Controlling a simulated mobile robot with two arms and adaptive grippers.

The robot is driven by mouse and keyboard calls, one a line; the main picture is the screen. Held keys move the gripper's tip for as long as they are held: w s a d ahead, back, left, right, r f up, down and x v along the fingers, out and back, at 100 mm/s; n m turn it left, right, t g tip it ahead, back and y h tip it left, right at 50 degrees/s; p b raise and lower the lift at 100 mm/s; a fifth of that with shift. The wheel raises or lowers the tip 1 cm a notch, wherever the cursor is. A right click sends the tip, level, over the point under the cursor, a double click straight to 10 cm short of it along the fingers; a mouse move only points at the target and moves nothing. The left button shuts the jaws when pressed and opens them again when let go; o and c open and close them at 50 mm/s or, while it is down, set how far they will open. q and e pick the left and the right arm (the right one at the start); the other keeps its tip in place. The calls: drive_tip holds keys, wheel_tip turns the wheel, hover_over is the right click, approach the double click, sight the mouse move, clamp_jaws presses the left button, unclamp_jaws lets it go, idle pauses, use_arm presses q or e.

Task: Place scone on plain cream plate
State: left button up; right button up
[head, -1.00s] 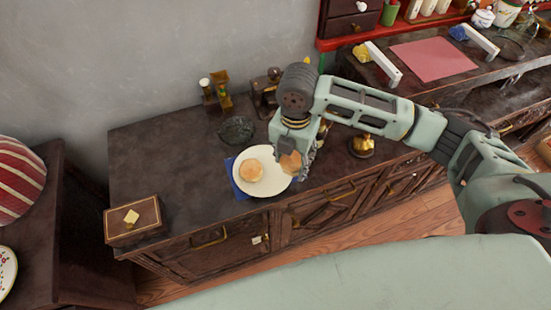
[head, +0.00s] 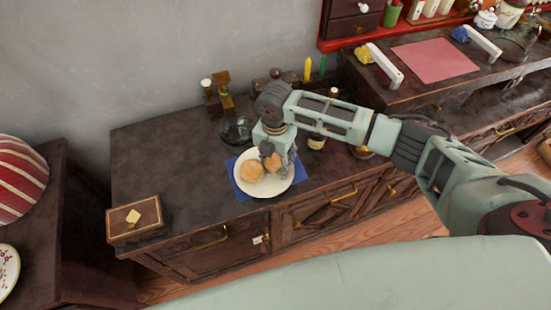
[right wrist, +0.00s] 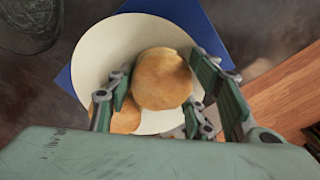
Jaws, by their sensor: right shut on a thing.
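The plain cream plate (head: 264,188) lies on a blue napkin on the dark cabinet top. It also shows in the right wrist view (right wrist: 100,50). One round golden scone (head: 251,172) rests on the plate's left part; it is partly hidden in the right wrist view (right wrist: 127,118). My right gripper (head: 277,158) is over the plate, shut on a second scone (head: 272,163). In the right wrist view this held scone (right wrist: 162,78) sits between the fingers and overlaps the other one. I cannot tell whether it touches the plate. My left gripper is not in view.
A dark glass bowl (head: 236,130) stands just behind the plate. A bottle (head: 317,140) stands to its right, close to my right arm. A brown box (head: 133,219) sits at the cabinet's left end. The top between box and plate is clear.

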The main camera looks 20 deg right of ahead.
sight(275, 158)
drive_tip(key=shift+f, duration=0.15)
drive_tip(key=o, duration=1.2)
drive_tip(key=shift+c, duration=0.2)
wheel_tip(275, 158, up, 12)
drive_tip(key=shift+r+b, duration=0.2)
drive_tip(key=shift+b, duration=0.2)
drive_tip(key=shift+a+f, duration=0.1)
